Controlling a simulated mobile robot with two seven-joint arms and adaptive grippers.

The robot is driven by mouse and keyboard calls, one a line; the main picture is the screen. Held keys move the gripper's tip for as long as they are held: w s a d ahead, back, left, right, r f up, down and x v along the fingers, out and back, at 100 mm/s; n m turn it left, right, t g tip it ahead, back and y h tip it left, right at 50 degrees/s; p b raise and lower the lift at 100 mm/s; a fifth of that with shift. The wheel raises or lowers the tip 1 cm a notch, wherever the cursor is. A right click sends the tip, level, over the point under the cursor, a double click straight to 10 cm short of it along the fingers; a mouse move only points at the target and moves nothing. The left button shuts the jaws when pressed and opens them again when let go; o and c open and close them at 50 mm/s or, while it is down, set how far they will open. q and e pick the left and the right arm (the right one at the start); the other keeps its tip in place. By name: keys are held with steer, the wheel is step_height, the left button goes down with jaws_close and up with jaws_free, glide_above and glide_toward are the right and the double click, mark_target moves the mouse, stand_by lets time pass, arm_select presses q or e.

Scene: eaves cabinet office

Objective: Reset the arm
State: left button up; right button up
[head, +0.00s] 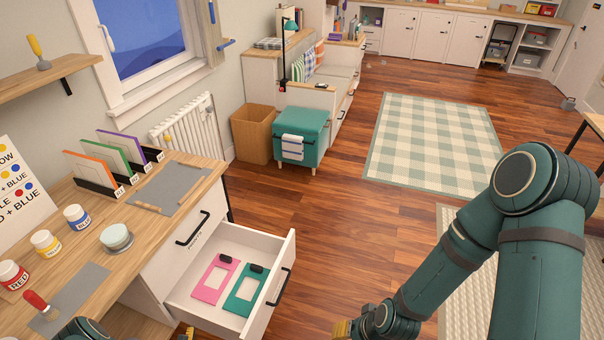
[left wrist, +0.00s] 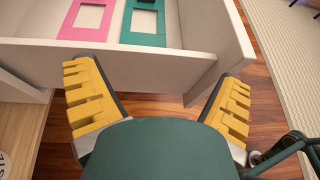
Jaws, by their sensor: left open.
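My left gripper (left wrist: 156,78) is open and empty in the left wrist view, its two yellow-padded fingers spread wide beside the near side wall of the open white drawer (left wrist: 130,60). In the head view only a small yellow part of it shows at the bottom edge, below the drawer (head: 262,238). My right arm comes in from the right and bends down to the bottom edge. Its gripper (head: 343,329) shows only as a bit of yellow there, mostly cut off, so its opening is hidden.
The drawer holds a pink frame (head: 213,281) and a teal frame (head: 246,287), each with a black piece. The wooden desktop (head: 150,222) carries paint jars, a round tin (head: 117,238) and a red-handled tool (head: 37,302). Wooden floor (head: 330,230) is clear beyond the drawer.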

mark_target(240, 338)
arm_select(q)
steer(key=d+r+m+g+h, duration=0.1)
steer(key=d+m+g, duration=0.1)
steer(key=d, duration=0.1)
steer(key=d+m+g+h+b, duration=0.1)
steer(key=d+m+g+h, duration=0.1)
steer(key=d, duration=0.2)
steer(key=d+r+m+g+h+b, duration=0.1)
steer(key=d+m+g, duration=0.1)
steer(key=d, duration=0.2)
steer(key=shift+d+r+m+h, duration=0.2)
steer(key=shift+r+m+h, duration=0.1)
steer(key=shift+h, duration=0.1)
steer(key=s+d+r+m+g+y+b, duration=0.2)
steer(key=d+r+m, duration=0.4)
steer(key=m, duration=0.6)
steer(key=s+d+r+m+g+y+b, duration=0.2)
steer(key=s+d+r+m+b, duration=0.3)
steer(key=r+m, duration=0.3)
steer(key=d+m+y, duration=0.1)
steer(key=m, duration=0.2)
steer(key=shift+s+r+m+g+y, duration=0.3)
steer(key=shift+s+r+m+y, duration=0.1)
steer(key=shift+a, duration=0.1)
